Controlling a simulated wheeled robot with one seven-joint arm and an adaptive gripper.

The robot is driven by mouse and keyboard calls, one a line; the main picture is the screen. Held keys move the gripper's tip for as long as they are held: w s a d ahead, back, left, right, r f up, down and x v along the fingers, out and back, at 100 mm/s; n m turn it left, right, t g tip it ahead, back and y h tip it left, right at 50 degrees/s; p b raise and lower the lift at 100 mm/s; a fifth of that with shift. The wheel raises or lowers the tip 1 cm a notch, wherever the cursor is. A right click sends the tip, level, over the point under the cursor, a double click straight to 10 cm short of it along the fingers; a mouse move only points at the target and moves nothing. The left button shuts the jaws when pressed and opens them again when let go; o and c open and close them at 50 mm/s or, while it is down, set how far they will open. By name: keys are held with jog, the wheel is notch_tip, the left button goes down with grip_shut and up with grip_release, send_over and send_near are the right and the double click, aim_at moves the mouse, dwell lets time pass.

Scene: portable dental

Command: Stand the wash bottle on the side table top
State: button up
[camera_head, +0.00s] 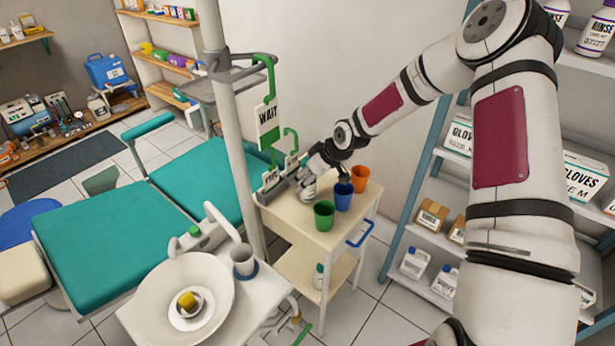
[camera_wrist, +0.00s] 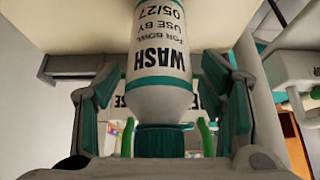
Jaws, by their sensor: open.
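The wash bottle (camera_wrist: 160,62) is white with teal bands and a teal cap, and its label reads upside down in the wrist view. It lies between the two fingers of my gripper (camera_head: 308,178), which are open, with a gap visible on each side. In the head view, the white body of the bottle (camera_head: 309,191) shows under my gripper at the back left of the cream side table top (camera_head: 283,219). It looks upright there. My gripper hides most of it, and its contact with the top is hard to see.
Green (camera_head: 324,216), blue (camera_head: 343,197) and orange (camera_head: 360,178) cups stand close to the right of my gripper. A pole with hanging WAIT sign (camera_head: 268,123) rises at the left. A small teal-capped bottle (camera_head: 319,277) stands on the lower shelf. The top's front left is clear.

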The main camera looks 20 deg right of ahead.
jog(key=p+v, duration=0.1)
jog(key=v, duration=1)
jog(key=s+r+m+g+h, duration=0.2)
jog(key=s+r+m+h, duration=0.3)
jog(key=s+r, duration=1.5)
jog(key=s+a+r+m+t+y, duration=0.1)
jog(key=s+a+r+m, duration=0.1)
jog(key=s, duration=1.4)
jog(key=shift+s+a+r, duration=0.25)
jog(key=shift+a+r, duration=0.3)
jog(key=shift+r, duration=0.1)
